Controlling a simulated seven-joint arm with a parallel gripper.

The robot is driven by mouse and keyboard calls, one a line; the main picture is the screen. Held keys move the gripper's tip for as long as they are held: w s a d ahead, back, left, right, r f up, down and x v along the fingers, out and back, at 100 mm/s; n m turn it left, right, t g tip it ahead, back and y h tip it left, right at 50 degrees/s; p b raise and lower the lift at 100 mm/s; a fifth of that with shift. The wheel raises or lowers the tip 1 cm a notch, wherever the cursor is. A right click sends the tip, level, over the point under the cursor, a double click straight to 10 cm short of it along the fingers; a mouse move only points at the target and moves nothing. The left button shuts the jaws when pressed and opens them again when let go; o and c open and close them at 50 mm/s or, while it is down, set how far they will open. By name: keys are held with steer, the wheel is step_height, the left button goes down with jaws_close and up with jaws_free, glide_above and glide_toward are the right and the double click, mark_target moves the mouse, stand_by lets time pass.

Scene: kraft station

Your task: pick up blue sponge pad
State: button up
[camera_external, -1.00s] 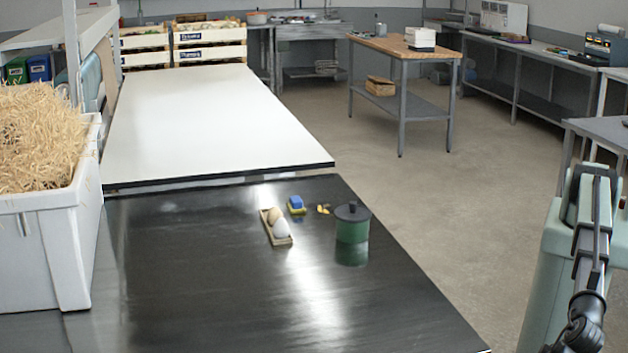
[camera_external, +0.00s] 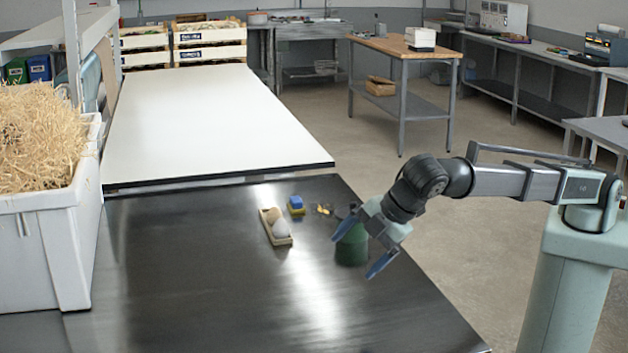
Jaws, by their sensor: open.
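The blue sponge pad (camera_external: 297,201) is a small blue block near the far edge of the dark table (camera_external: 200,285). It sits on a yellow base (camera_external: 297,211); whether the two are one piece is too small to tell. My gripper (camera_external: 362,256) is open and empty, with its blue-grey fingertips apart. It is in front of and to the right of the sponge, clear of it, and overlaps the green canister in the picture.
A green canister (camera_external: 351,250) stands right of the sponge, partly hidden by my gripper. A wooden tray (camera_external: 283,241) with egg-like objects lies to its left. Small yellow pieces (camera_external: 324,209) lie between sponge and canister. A white bin of straw (camera_external: 45,255) stands at left. The table's front is clear.

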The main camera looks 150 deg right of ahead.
steer(key=s+d+m+g+y, duration=0.1)
steer(key=s+d+m+y, duration=0.1)
steer(key=s+d, duration=0.7)
steer(key=s+d+m+g+y, duration=0.1)
steer(key=s+d+m, duration=0.1)
steer(key=s+d, duration=0.65)
steer(key=r+m+y, duration=0.2)
steer(key=m+y, duration=0.2)
glide_above(299, 198)
step_height(299, 198, down, 14)
steer(key=shift+w+a+r, duration=0.1)
steer(key=shift+w+r, duration=0.05)
steer(key=shift+r, duration=0.1)
steer(key=shift+c, duration=0.2)
steer(key=c, duration=1.1)
steer(key=shift+r, duration=0.1)
step_height(299, 198, up, 10)
